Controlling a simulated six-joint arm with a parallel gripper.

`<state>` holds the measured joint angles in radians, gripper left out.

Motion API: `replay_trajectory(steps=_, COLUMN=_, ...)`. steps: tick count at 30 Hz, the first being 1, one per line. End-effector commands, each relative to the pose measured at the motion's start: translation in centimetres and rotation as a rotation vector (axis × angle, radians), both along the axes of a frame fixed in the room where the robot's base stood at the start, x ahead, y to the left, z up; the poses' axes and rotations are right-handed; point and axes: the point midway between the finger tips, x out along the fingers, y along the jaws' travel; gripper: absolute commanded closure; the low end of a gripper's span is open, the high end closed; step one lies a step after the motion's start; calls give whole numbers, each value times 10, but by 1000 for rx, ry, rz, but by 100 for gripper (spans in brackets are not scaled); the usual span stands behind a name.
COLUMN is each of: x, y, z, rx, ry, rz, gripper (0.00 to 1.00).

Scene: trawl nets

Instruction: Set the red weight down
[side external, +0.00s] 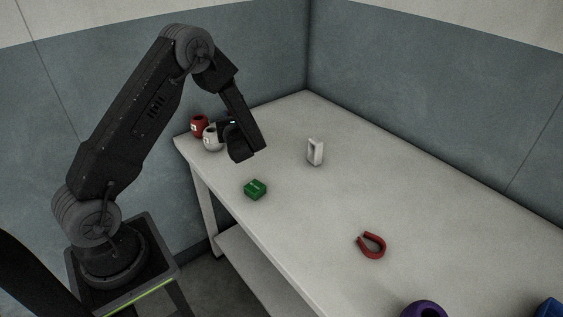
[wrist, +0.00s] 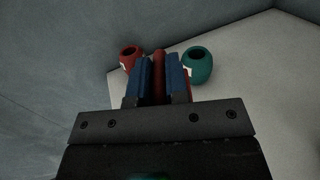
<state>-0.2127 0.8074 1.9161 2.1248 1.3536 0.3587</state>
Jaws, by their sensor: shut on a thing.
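My gripper (wrist: 160,60) has two blue fingers, shut on a red weight (wrist: 159,80). The red weight shows as a narrow upright strip between the fingers in the wrist view, and its lower part is hidden. In the side view my gripper (side external: 232,124) is at the table's far left corner, close by the round floats, and the weight cannot be made out. Whether the weight touches the table cannot be told.
A red float (wrist: 130,58) is left of my fingers and a teal float (wrist: 197,67) right. A white float (side external: 211,138) is beside my gripper. A green box (side external: 255,189), white frame (side external: 315,151) and red horseshoe-shaped piece (side external: 371,246) stand apart on the table (side external: 445,220).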

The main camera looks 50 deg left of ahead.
Motion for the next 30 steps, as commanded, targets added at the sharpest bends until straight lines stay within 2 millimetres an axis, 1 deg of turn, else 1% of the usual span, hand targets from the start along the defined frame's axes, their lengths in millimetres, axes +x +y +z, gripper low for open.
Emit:
replay_trajectory(steps=1, x=5, y=-12, z=4, rx=12, ry=-4, rz=-51, gripper=100)
replay_trajectory(steps=5, x=17, y=-49, z=6, rx=27, ry=-2, rz=-220, gripper=100)
replay_trajectory(steps=7, x=22, y=-73, z=7, rx=32, ry=-3, rz=-326, gripper=100)
replay_trajectory(steps=12, x=29, y=-131, z=6, rx=23, ry=-3, rz=-574, gripper=100)
replay_trajectory(steps=15, x=29, y=-157, z=6, rx=11, ry=-5, rz=-681, gripper=100)
replay_trajectory(steps=18, x=28, y=-174, z=5, rx=-1, ry=-2, rz=-753, gripper=100)
replay_trajectory(steps=23, x=31, y=-192, z=0, rx=-9, ry=-3, rz=-803, gripper=100)
replay_trajectory(steps=26, x=38, y=-206, z=-9, rx=-10, ry=-2, rz=-809, gripper=100)
replay_trajectory(steps=30, x=50, y=-229, z=-25, rx=-10, ry=-2, rz=-807, gripper=100)
